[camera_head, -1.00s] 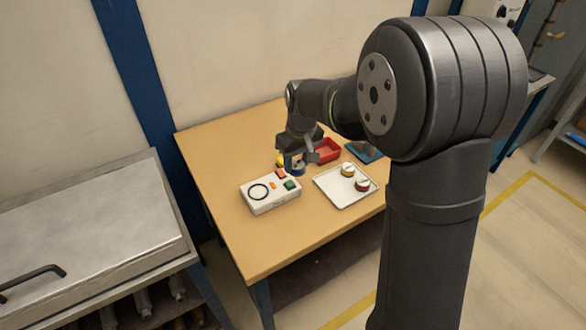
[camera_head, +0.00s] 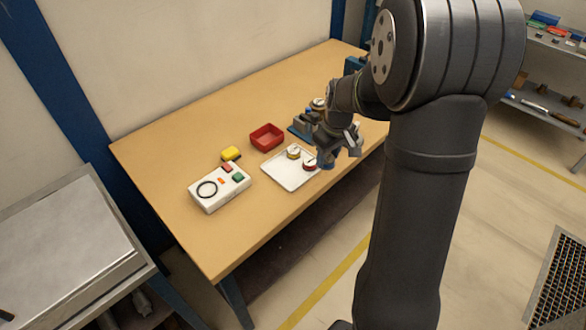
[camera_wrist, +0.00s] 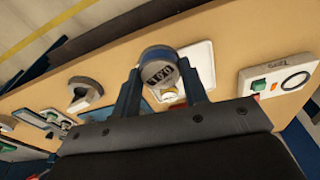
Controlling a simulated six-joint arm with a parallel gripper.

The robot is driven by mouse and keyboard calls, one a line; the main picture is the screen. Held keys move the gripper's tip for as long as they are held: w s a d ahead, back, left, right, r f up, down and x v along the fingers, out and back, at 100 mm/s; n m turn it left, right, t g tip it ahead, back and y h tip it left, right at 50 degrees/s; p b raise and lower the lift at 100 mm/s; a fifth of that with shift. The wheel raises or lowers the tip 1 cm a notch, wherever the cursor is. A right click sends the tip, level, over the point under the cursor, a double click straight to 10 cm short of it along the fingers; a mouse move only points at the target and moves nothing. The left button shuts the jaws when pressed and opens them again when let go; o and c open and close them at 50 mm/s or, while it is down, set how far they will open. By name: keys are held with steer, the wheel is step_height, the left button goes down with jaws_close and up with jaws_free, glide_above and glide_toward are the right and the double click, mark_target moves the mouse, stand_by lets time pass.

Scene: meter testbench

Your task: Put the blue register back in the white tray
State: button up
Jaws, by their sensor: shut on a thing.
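My gripper (camera_head: 328,157) is shut on the blue register (camera_head: 325,163), which hangs just off the right end of the white tray (camera_head: 278,177) in the head view. In the wrist view the register's round grey counter face (camera_wrist: 159,68) sits between my fingertips (camera_wrist: 160,76). The white tray (camera_wrist: 206,62) shows behind it to the right. A yellow-banded register (camera_head: 293,152) and a red-banded register (camera_head: 309,162) stand on the tray. The tray's near left part is bare. The held register's underside is hidden.
A white test box (camera_head: 217,190) with a black ring stands left of the tray, with a yellow block (camera_head: 231,153) behind it. A red bin (camera_head: 267,136) is behind the tray. A blue fixture (camera_head: 302,125) stands close behind my gripper. The table's left front is clear.

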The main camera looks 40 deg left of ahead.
glide_above(292, 178)
steer(key=f, duration=0.6)
steer(key=shift+s+d, duration=0.1)
steer(key=shift+d, duration=0.2)
steer(key=shift+f, duration=2)
steer(key=shift+f, duration=0.1)
steer(key=o, duration=1.1)
steer(key=shift+c, duration=0.2)
step_height(292, 178, up, 12)
steer(key=d, duration=0.1)
steer(key=shift+d, duration=0.25)
steer(key=shift+s, duration=0.1)
